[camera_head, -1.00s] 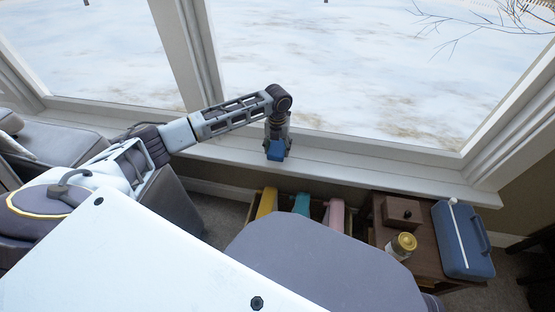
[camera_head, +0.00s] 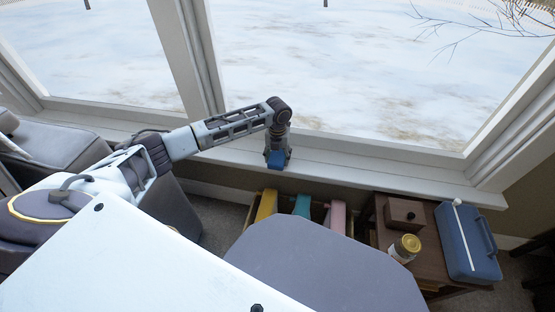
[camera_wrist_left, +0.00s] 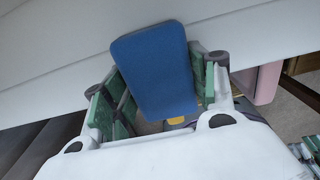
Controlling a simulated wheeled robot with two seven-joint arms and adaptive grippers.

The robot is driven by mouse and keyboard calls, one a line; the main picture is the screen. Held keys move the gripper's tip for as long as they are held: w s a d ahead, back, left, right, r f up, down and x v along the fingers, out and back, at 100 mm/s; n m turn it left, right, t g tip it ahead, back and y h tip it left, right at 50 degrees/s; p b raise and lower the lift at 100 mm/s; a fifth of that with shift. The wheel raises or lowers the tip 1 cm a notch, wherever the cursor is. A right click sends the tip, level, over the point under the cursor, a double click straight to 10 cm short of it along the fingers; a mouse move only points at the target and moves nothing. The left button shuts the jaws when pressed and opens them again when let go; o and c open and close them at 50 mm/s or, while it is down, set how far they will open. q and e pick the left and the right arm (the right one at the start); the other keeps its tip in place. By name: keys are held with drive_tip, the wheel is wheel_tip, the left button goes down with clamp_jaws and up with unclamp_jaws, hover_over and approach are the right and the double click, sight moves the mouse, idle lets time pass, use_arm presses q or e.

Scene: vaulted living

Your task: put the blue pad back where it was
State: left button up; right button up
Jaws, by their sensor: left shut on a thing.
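The blue pad (camera_head: 277,160) is in my left gripper (camera_head: 277,153), in front of the white window sill in the head view. In the left wrist view the blue pad (camera_wrist_left: 156,72) sits between the green-lined fingers of my left gripper (camera_wrist_left: 160,85), which is shut on it. Below and to the right in the head view, a yellow pad (camera_head: 266,205), a teal pad (camera_head: 302,205) and a pink pad (camera_head: 337,216) stand in a row in a wooden holder. The grey surface in front hides the holder's lower part.
A small dark table at the right carries a brown box (camera_head: 404,213), a jar with a yellow lid (camera_head: 405,248) and a blue case (camera_head: 467,243). The window sill (camera_head: 345,165) is bare. A grey sofa (camera_head: 60,145) stands at the left.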

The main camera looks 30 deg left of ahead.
use_arm(q)
drive_tip(key=shift+f, duration=0.35)
drive_tip(key=o, duration=0.9)
